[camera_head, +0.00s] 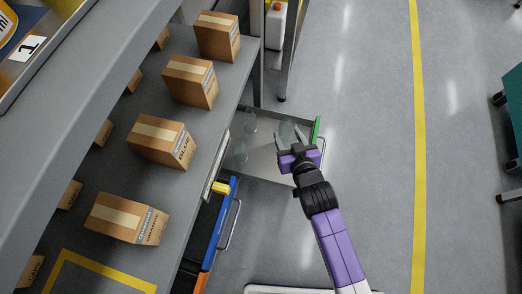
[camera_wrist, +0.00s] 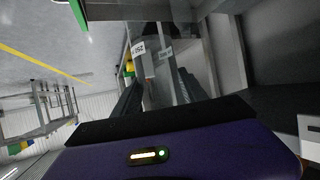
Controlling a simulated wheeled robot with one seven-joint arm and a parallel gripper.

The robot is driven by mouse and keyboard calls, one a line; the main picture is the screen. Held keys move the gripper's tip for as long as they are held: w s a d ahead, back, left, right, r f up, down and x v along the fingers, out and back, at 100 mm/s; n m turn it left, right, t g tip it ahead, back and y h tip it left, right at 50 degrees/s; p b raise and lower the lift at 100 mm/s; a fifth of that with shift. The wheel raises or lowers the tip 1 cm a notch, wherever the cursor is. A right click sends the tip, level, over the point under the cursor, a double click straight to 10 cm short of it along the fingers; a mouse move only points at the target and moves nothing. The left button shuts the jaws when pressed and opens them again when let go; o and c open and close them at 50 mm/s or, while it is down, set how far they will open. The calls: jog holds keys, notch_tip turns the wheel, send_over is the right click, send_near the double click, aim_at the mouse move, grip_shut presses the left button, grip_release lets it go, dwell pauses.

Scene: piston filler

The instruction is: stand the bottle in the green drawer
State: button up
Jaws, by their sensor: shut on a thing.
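The green drawer (camera_head: 317,131) is pulled out from under the bench, and its green front edge shows on the right side. My gripper (camera_head: 291,139) is over the drawer's right part, shut on a clear bottle (camera_head: 287,129). In the wrist view the dark fingers of my gripper (camera_wrist: 161,88) flank the see-through bottle (camera_wrist: 166,92). Whether the held bottle touches the drawer floor is hard to tell.
A blue drawer front (camera_head: 221,222) with a handle sticks out nearer to me. Several cardboard boxes, such as this one (camera_head: 162,139), stand on the bench left of the drawer. A bench leg (camera_head: 289,62) rises behind it. The floor (camera_head: 365,180) on the right is clear.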

jog(key=shift+w+a+f+b, duration=0.2)
jog(key=shift+a+f+b, duration=0.15)
jog(key=shift+a+f, duration=0.5)
jog(key=b, duration=0.9)
send_over(277, 167)
notch_tip(277, 167, down, 20)
jog(key=shift+w+r, duration=0.1)
jog(key=shift+r, duration=0.15)
jog(key=shift+f+b, duration=0.2)
jog(key=shift+b, duration=0.2)
jog(key=o, duration=1.3)
jog(key=shift+o, duration=0.2)
jog(key=shift+r, duration=0.1)
